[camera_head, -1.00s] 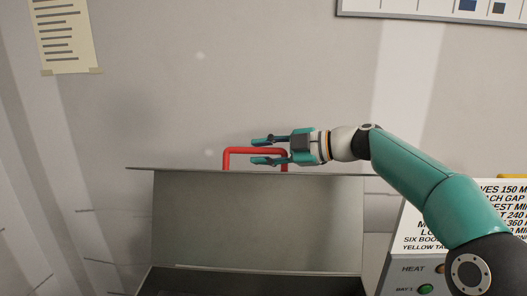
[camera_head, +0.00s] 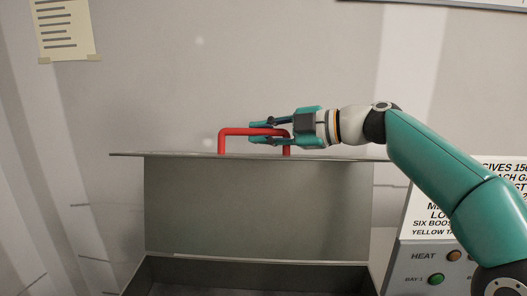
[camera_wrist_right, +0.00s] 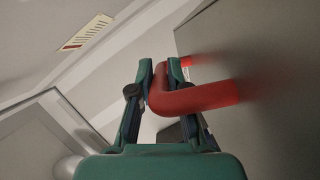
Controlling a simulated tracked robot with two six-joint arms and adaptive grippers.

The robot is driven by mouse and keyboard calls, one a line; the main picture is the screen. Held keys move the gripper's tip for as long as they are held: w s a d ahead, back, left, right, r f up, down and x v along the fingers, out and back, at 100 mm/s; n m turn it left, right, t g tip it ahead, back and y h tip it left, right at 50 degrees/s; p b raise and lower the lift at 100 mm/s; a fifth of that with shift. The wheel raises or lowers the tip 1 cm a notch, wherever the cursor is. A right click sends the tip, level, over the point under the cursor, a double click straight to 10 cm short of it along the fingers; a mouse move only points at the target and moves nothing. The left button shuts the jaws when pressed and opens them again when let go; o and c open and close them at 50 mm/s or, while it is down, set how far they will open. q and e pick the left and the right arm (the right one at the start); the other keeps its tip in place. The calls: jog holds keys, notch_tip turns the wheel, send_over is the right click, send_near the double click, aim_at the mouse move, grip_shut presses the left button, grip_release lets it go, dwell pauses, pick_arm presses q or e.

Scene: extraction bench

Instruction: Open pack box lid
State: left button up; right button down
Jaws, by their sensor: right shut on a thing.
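The pack box (camera_head: 250,262) is a grey box at the bottom of the head view, with its dark inside showing. Its grey lid (camera_head: 255,205) stands raised at the back, with its inner face towards me. A red bar handle (camera_head: 236,131) sticks up beyond the lid's top edge. My right gripper (camera_head: 257,133) is shut on the right part of the handle. In the right wrist view the red handle (camera_wrist_right: 198,98) passes between the two fingers (camera_wrist_right: 158,78). My left gripper is not in view.
A white panel (camera_head: 425,240) with printed text and HEAT and BAY lights stands right of the box. A grey wall (camera_head: 270,60) rises behind the lid. A taped paper note (camera_head: 63,30) hangs at upper left.

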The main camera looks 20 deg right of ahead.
jog(key=shift+s+a+f+n+b, duration=0.15)
jog(key=shift+s+a+b, duration=0.1)
jog(key=shift+s+b, duration=0.25)
jog(key=shift+s+a+f+n+b, duration=0.2)
jog(key=shift+s+b, duration=0.1)
jog(key=shift+b, duration=0.3)
jog(key=shift+s+a+r+b, duration=0.2)
jog(key=shift+s+r+b, duration=0.05)
jog(key=shift+s+b, duration=0.15)
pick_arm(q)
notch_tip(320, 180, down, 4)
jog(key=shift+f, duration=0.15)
pick_arm(e)
jog(key=shift+r, duration=0.1)
jog(key=c, duration=1.1)
grip_release()
jog(key=shift+r, duration=0.1)
jog(key=shift+c, duration=0.2)
jog(key=shift+d, duration=0.1)
